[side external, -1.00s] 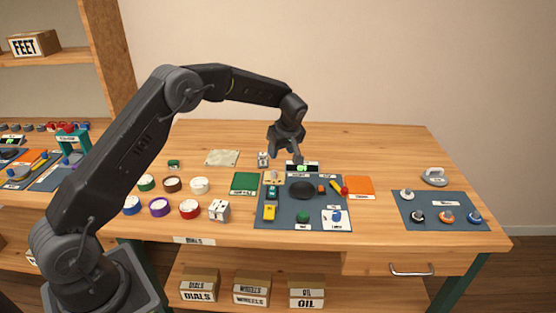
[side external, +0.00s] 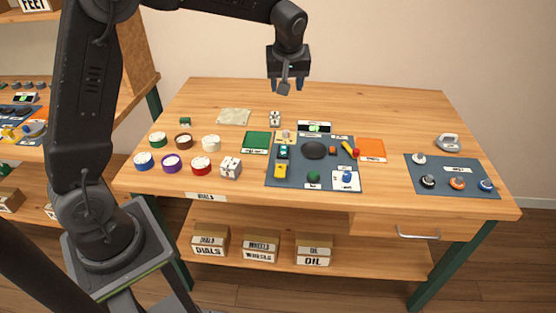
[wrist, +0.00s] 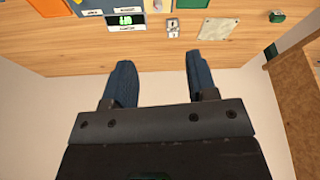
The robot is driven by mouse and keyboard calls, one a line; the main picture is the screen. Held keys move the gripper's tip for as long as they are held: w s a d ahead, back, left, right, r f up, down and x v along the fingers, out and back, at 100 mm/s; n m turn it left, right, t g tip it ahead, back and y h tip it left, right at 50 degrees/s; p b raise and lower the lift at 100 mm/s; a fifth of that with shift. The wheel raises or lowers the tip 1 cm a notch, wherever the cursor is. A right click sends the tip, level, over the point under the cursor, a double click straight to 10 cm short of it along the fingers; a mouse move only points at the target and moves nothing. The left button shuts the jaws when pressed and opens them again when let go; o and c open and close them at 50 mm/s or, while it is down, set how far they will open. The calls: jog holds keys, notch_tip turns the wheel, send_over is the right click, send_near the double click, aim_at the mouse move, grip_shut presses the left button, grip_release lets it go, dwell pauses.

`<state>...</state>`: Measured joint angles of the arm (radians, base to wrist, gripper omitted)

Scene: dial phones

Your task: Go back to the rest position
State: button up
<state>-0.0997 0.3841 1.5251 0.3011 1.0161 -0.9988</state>
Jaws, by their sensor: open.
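My gripper (side external: 287,86) is high above the back part of the wooden table, open, with nothing between its fingers. It points down and hangs clear of everything on the table. In the wrist view my gripper (wrist: 162,82) shows two blue-grey fingers spread well apart, with bare wood and pale wall between and beyond them.
The wooden table (side external: 390,105) holds a dark mat (side external: 275,175) with several small parts and a green-lit display (side external: 314,128). Several coloured round pots, including a red one (side external: 201,166), stand at left. A second mat (side external: 465,185) with knobs lies at right. The back of the table is mostly clear.

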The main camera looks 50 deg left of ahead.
jog(key=s+d+r+m+t+h, duration=0.1)
jog(key=s+d+r+m, duration=0.2)
jog(key=s, duration=0.4)
jog(key=s+d+r+m+t, duration=0.1)
jog(key=s+d+r+m, duration=0.1)
jog(key=s+r, duration=0.3)
jog(key=s+d+f+m+h, duration=0.1)
jog(key=s+d+f+m, duration=0.1)
jog(key=s, duration=0.6)
jog(key=s+d+f+m+t+h, duration=0.1)
jog(key=s+m, duration=0.3)
jog(key=s, duration=0.4)
jog(key=shift+s+d+f, duration=0.3)
jog(key=shift+d+f, duration=0.15)
jog(key=shift+d, duration=0.3)
jog(key=shift+c, duration=0.5)
